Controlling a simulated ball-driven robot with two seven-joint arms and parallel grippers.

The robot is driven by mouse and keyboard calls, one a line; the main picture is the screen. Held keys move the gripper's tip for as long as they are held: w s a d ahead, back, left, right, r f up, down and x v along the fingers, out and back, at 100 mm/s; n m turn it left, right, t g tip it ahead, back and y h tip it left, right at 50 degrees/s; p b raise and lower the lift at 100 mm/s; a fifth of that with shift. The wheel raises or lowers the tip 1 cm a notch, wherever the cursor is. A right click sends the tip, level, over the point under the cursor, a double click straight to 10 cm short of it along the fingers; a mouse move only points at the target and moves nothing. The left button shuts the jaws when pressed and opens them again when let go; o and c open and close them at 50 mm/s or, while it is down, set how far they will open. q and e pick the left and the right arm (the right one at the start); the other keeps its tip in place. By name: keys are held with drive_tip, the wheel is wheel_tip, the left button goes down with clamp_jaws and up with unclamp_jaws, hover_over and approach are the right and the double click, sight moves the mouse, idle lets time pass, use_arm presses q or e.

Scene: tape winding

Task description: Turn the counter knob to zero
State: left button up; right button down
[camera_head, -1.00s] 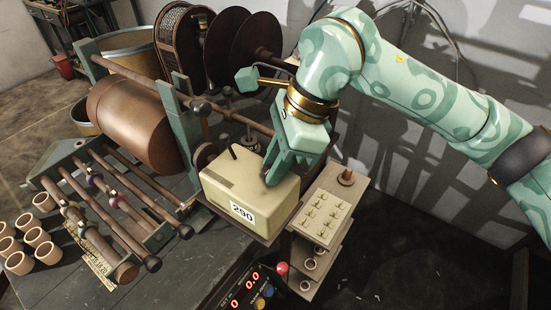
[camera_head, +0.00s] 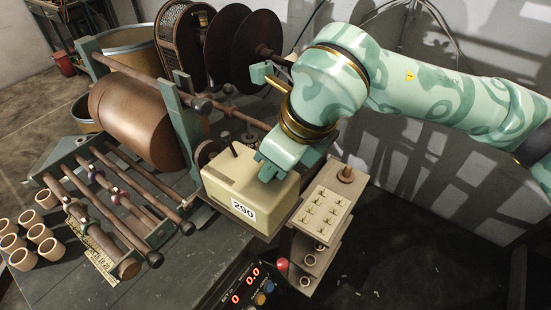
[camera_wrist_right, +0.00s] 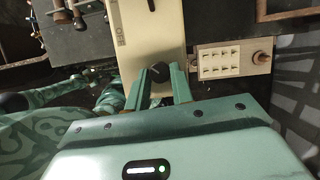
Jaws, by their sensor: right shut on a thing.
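The counter (camera_head: 278,200) is a cream box on the machine's bench, with a white label on its front that appears to read 290. My right gripper (camera_head: 268,170) reaches down onto its top from the upper right. In the right wrist view the counter (camera_wrist_right: 155,28) lies ahead, and a small black knob (camera_wrist_right: 158,73) sits between the fingers of my right gripper (camera_wrist_right: 158,80). The gripper is shut on the knob. In the head view the gripper hides the knob. My left gripper is not in view.
A panel with several small switches (camera_head: 324,208) stands close to the right of the counter. A thin dark lever (camera_head: 234,148) rises at the counter's back left. Rollers (camera_head: 135,200) and a large brown drum (camera_head: 135,115) lie left. A control box with red digits (camera_head: 250,285) is in front.

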drive_tip(key=m, duration=0.2)
drive_tip(key=m+t+h+b, duration=0.1)
drive_tip(key=m, duration=0.1)
drive_tip(key=shift+s+a+m, duration=0.1)
drive_tip(key=shift+a+m, duration=0.1)
drive_tip(key=shift+m, duration=0.1)
drive_tip(key=shift+s+a+m+t+h+b, duration=0.1)
drive_tip(key=shift+m+t+h+b, duration=0.35)
drive_tip(key=shift+m, duration=0.8)
drive_tip(key=shift+a+m+t+h+b, duration=0.15)
drive_tip(key=shift+m+h+b, duration=0.4)
drive_tip(key=shift+m+b, duration=0.55)
drive_tip(key=shift+d+m, duration=0.1)
drive_tip(key=shift+m, duration=0.15)
drive_tip(key=c, duration=1.2)
unclamp_jaws()
drive_tip(key=shift+r, duration=0.1)
drive_tip(key=p+v, duration=0.3)
drive_tip(key=v, duration=1.3)
drive_tip(key=shift+r, duration=0.1)
